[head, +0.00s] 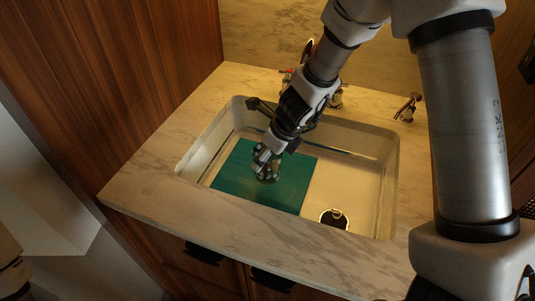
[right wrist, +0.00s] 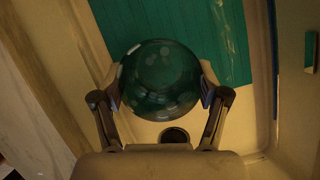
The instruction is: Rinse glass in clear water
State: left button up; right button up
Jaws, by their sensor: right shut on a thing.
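My right gripper (head: 266,172) reaches down into the sink (head: 384,200) and is shut on a clear, round glass. In the right wrist view the glass (right wrist: 160,80) sits between the two fingers (right wrist: 161,92), and the green mat shows through it. In the head view the glass is small and mostly hidden by the fingers, over the green mat (head: 230,185) on the sink floor. I cannot tell whether the glass touches the mat. No running water can be made out. My left gripper is not in view.
The drain (head: 334,218) is at the sink's front right; it also shows in the right wrist view (right wrist: 173,135). A faucet (head: 308,50) and a small metal fixture (head: 407,108) stand behind the sink. The marble counter (head: 150,165) is clear at left and front.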

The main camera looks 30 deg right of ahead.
notch_tip(320, 180, up, 14)
jog(key=p, duration=1.3)
jog(key=shift+r, duration=0.2)
